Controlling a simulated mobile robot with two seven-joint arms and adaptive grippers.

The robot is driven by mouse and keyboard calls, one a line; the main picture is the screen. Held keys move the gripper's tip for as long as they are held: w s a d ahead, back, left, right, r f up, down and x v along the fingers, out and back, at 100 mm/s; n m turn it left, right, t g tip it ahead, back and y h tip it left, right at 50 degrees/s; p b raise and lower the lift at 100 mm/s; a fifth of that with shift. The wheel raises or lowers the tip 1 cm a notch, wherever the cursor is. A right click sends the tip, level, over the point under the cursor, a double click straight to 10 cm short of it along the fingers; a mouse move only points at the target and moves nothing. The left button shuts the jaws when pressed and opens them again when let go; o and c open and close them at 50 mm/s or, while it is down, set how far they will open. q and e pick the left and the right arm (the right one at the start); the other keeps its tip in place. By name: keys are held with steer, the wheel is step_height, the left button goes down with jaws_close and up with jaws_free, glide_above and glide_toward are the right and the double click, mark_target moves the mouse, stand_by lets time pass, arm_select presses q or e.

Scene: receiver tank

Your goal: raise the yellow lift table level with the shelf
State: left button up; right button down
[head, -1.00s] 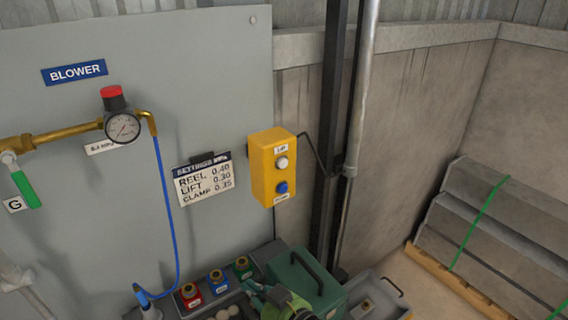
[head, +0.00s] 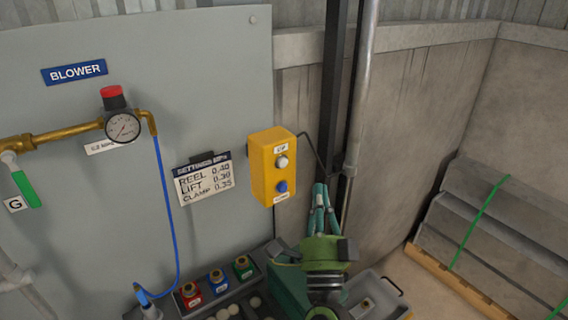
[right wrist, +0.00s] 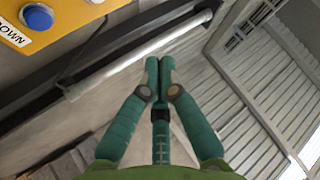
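The yellow control box (head: 272,166) is on the grey panel. It has a white button (head: 282,162) above and a blue button (head: 281,187) below. In the right wrist view the blue button (right wrist: 37,17) is at the top left, labelled DOWN. My right gripper (head: 320,188) points upward just right of the box's lower part, apart from it in the picture. In the right wrist view its fingertips (right wrist: 159,66) are together with nothing between them. The yellow lift table and the shelf are not recognisable in these frames. My left gripper is out of view.
A dark post (head: 333,100) and a grey pipe (head: 360,90) stand right of the box. A settings card (head: 204,182), a gauge (head: 122,126) and a blue hose (head: 168,210) are to the left. A tray with coloured fittings (head: 217,279) lies below.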

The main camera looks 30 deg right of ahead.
mark_target(283, 163)
steer(key=shift+w+a+b, duration=0.2)
steer(key=shift+w+b, duration=0.05)
steer(key=shift+w, duration=1.95)
steer(key=shift+w+a+b, duration=0.15)
steer(key=shift+w+b, duration=0.05)
steer(key=shift+w, duration=1.95)
steer(key=shift+w, duration=0.1)
steer(key=shift+w, duration=0.3)
